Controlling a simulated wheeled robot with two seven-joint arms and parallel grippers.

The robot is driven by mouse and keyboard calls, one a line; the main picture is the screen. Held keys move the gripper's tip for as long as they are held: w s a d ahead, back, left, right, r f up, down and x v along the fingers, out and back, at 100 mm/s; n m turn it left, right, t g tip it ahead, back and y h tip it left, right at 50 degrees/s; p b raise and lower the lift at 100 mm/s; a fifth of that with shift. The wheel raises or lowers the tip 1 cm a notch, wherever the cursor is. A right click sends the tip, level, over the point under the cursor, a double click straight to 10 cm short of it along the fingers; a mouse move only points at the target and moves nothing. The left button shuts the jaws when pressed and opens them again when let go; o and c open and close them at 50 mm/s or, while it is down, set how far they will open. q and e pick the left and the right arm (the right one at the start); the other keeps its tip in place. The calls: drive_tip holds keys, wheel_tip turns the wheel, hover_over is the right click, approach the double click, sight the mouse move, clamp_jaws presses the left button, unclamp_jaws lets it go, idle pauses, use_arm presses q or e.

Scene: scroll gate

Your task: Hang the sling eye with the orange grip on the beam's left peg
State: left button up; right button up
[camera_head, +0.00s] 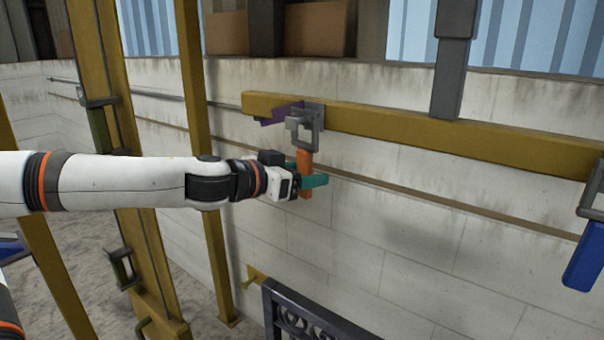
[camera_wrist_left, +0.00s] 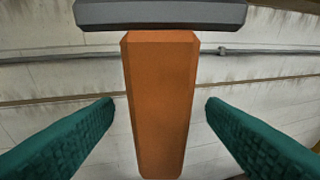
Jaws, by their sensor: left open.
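The orange grip (camera_head: 305,174) hangs upright below the grey sling eye (camera_head: 316,134) at the left end of the yellow beam (camera_head: 420,130). The eye is at the beam's left peg (camera_head: 298,122) and appears to hang around it. My left gripper (camera_head: 312,179) is open at the orange grip. In the left wrist view, the orange grip (camera_wrist_left: 160,105) stands between the two teal fingers, with a gap on each side. The bottom bar of the eye (camera_wrist_left: 160,14) crosses above it. My right gripper is not in view.
A second eye with a blue grip (camera_head: 587,257) hangs at the beam's right side. A purple piece (camera_head: 279,113) is beside the left peg. Yellow posts (camera_head: 205,180) stand left of the beam. A dark gate (camera_head: 310,325) is below. A pale wall is behind.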

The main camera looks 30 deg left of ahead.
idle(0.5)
use_arm(q)
wheel_tip(320, 180, down, 12)
drive_tip(key=b, duration=1.1)
drive_tip(key=shift+r, duration=0.25)
idle(0.4)
drive_tip(key=s+p, duration=1.1)
drive_tip(key=p, duration=1.1)
drive_tip(key=shift+a, duration=0.4)
